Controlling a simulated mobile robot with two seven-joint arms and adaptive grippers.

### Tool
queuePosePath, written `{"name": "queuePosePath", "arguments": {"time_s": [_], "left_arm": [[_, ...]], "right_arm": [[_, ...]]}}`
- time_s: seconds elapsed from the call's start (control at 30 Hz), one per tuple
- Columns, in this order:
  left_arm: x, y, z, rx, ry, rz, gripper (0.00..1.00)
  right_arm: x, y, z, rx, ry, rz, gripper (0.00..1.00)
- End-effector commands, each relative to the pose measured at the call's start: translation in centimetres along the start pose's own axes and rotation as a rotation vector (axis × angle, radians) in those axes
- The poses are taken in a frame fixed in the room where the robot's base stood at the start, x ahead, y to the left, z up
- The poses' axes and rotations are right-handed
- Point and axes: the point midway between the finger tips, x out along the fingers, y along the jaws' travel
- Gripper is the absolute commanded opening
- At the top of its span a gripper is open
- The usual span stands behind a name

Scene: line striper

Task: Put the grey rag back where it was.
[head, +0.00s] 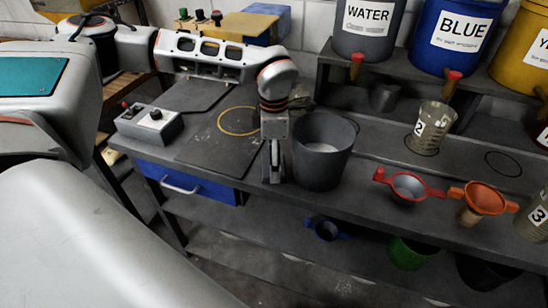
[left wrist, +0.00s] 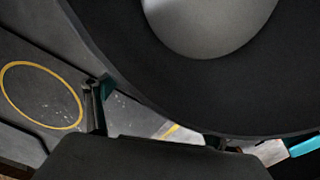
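I cannot make out a grey rag in either view. My left gripper (head: 272,160) points down just left of a dark grey bucket (head: 322,150) near the bench's front edge. In the left wrist view the bucket (left wrist: 110,55) fills the top, with a pale grey inside. The gripper's teal-padded fingers show wide apart at the lower left and right of the bucket. I cannot tell whether they touch it. A yellow ring (head: 222,122) is marked on the dark mat (head: 215,155), and no object stands in it. My right gripper is out of view.
A control box (head: 150,124) stands at the bench's left. Right of the bucket are a red-handled funnel (head: 408,187), an orange funnel (head: 484,198) and a beaker marked 2 (head: 431,128). Large labelled containers, including WATER (head: 365,38), stand on the raised shelf behind.

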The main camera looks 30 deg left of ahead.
Motion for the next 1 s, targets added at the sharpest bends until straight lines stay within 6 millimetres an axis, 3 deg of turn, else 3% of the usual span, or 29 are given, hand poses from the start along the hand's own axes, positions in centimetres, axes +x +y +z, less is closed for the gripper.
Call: {"name": "queuePosePath", "arguments": {"time_s": [0.47, 1.0], "left_arm": [[-0.7, 0.1, 0.1, 0.000, -0.002, 0.002, 0.92], [-10.4, 0.1, 0.1, 0.001, -0.003, 0.003, 0.92]], "right_arm": [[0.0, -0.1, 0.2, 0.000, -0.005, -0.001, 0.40], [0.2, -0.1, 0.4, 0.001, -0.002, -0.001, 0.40]]}}
